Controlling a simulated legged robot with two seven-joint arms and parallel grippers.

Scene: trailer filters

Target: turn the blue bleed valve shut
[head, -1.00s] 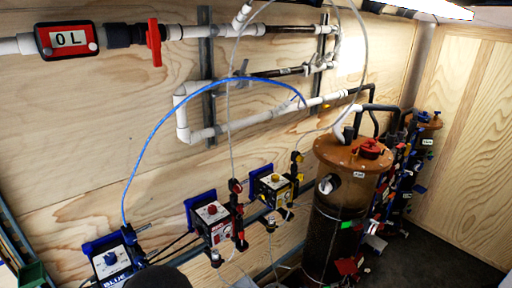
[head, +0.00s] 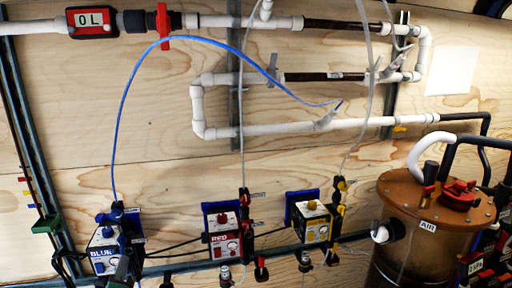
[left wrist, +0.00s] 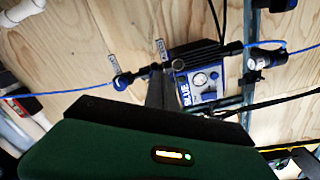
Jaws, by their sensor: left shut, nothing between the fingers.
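The blue pump box (head: 104,260), labelled BLUE, is mounted low on the plywood wall at the left of the head view. A dark fitting with blue parts (head: 112,216) rises above it, probably including the bleed valve. In the left wrist view the box (left wrist: 200,84) is right of centre, and a blue valve part (left wrist: 122,82) sits on the black fitting line left of it. My left gripper (left wrist: 160,88) is shut and empty, its fingers close to that line; contact cannot be told. In the head view its dark tip (head: 122,268) shows before the box. My right gripper is not seen.
A red pump box (head: 225,240) and a yellow one (head: 313,228) hang to the right. A brown tank (head: 420,245) stands further right. A thin blue hose (head: 180,48) arches from the blue fitting to the white pipes (head: 270,130). A green clip (head: 46,224) is at far left.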

